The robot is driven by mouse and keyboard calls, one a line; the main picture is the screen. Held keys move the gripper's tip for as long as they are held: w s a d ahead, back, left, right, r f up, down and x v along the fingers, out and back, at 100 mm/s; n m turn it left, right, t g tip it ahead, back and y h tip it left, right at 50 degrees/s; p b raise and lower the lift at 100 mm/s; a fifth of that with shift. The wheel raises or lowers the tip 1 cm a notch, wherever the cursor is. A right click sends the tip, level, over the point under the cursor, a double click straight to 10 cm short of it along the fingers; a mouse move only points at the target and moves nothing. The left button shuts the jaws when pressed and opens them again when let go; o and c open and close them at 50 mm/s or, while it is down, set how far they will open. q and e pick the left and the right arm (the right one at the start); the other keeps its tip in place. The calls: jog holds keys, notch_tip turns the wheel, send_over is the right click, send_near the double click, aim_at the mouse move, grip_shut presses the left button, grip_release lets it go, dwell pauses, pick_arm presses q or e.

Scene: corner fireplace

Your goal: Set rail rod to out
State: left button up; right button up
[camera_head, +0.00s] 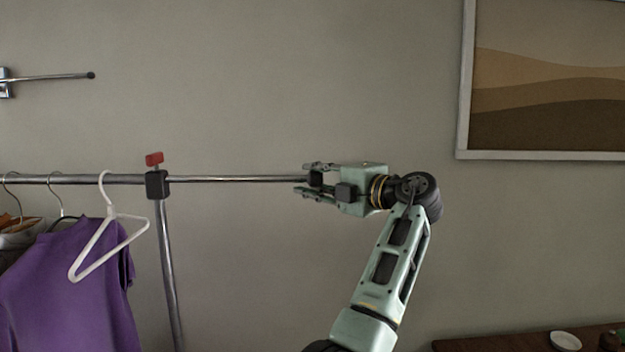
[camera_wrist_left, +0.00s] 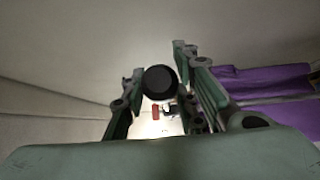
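The rail rod (camera_head: 235,178) is a thin metal tube running level to the right out of a black clamp (camera_head: 157,184) with a red knob (camera_head: 154,158). A black end cap (camera_head: 316,178) sits at its right end. My left gripper (camera_head: 300,178) points left along the rod, with one finger above and one below the cap. The fingers are spread and reach past the cap. In the left wrist view the round cap (camera_wrist_left: 160,82) shows between the two fingers, close to both; contact is not clear. My right gripper is not in view.
A white hanger (camera_head: 107,228) and a purple shirt (camera_head: 70,285) hang from the rail at left, beside a metal post (camera_head: 168,270). A wall hook (camera_head: 55,77), a framed picture (camera_head: 465,80) and a wooden surface (camera_head: 490,343) with a bowl (camera_head: 565,340) surround clear space.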

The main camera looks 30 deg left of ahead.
pick_arm(q)
jog(key=o, duration=0.5)
jog(key=shift+w+d, duration=0.15)
jog(key=shift+d, duration=0.15)
jog(key=shift+a, duration=0.1)
jog(key=v, duration=1.2)
